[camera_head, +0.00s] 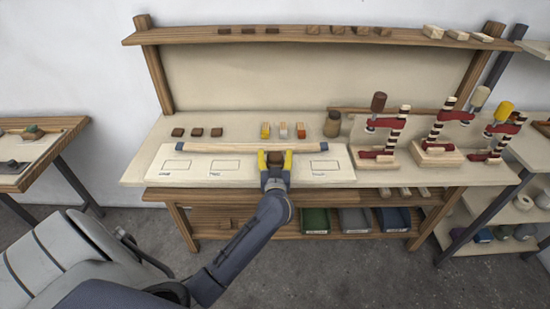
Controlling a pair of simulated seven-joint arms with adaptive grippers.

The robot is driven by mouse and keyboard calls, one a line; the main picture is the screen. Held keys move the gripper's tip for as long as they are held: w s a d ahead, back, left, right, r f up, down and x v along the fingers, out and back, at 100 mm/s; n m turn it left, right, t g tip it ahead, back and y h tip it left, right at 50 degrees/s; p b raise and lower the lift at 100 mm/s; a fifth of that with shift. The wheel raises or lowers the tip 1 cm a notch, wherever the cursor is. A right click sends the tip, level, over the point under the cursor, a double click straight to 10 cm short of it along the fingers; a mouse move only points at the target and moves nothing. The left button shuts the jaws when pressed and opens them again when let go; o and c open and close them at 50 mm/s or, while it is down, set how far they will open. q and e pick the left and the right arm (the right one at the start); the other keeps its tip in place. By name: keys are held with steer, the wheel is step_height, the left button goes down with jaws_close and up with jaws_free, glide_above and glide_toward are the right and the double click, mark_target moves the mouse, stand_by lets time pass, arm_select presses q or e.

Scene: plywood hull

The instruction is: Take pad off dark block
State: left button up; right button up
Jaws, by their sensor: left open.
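My left gripper (275,160) reaches over the front of the workbench. Its two yellow-tipped fingers are open, one on each side of a small dark brown block (275,156). I cannot tell whether the fingers touch it. The block is at the front edge of a long pale wooden strip, over a white board (230,172) with printed outlines. A separate pad on it cannot be made out at this size; the gripper hides its lower part. Three similar dark brown pieces (197,132) lie in a row at the back left of the bench. My right gripper is not in view.
The pale strip (220,148) runs across the white board. Small yellow and pale pieces (283,131) and a brown cylinder (332,124) stand behind it. Three red clamps (384,123) stand at the right. A shelf (300,34) with small blocks spans above. Bins (315,220) sit below.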

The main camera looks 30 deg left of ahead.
arm_select(q)
steer(key=shift+o, duration=0.2)
steer(key=c, duration=1.1)
steer(key=shift+f, duration=0.1)
steer(key=shift+f, duration=0.1)
